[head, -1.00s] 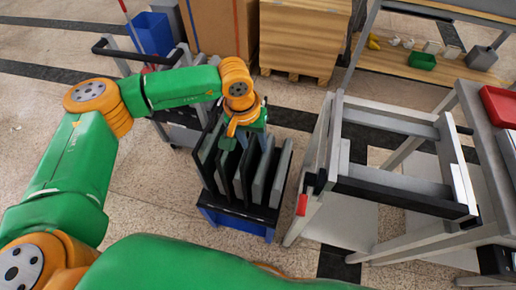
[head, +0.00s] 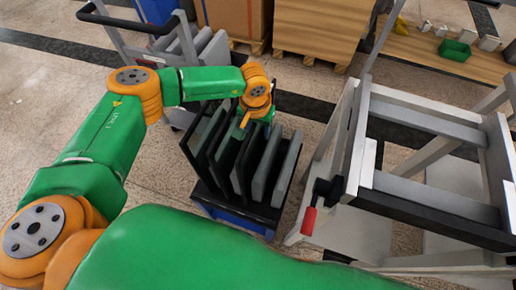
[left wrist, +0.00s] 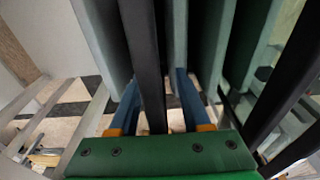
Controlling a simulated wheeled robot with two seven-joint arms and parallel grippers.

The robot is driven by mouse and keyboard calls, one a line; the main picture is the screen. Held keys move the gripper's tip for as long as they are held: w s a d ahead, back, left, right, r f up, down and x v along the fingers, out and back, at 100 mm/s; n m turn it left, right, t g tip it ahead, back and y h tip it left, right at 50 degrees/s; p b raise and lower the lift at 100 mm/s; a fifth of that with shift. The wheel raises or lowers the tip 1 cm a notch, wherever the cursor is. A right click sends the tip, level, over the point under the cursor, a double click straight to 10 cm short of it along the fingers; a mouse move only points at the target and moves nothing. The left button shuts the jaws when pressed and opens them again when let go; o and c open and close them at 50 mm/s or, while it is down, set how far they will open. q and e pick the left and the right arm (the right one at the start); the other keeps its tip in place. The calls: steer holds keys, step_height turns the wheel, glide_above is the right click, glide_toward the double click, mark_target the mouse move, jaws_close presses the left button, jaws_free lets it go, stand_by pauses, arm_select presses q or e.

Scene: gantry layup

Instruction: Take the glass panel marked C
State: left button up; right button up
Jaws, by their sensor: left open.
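Several grey-green panels (head: 267,168) stand upright between black dividers in a rack with a blue base (head: 230,217), in the head view. No letter C is readable on any of them, so I cannot tell which is panel C. My left gripper (head: 246,122) is over the rack's far part, pointing down, its fingertips hidden there. In the left wrist view its blue fingers (left wrist: 157,85) are open, with a dark upright slat (left wrist: 143,45) and a grey-green panel edge (left wrist: 174,35) running between or beside them. Contact cannot be told. My right gripper is not in view.
A grey frame stand (head: 425,200) with a red-handled clamp (head: 311,210) stands right of the rack. A cart (head: 125,22) with panels is behind left. Cardboard boxes (head: 318,28) on pallets stand behind. A wooden shelf (head: 420,55) holds a green bin (head: 456,50).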

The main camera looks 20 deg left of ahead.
arm_select(q)
steer(key=shift+f, duration=0.1)
jaws_close()
steer(key=shift+w, duration=0.1)
stand_by(1.2)
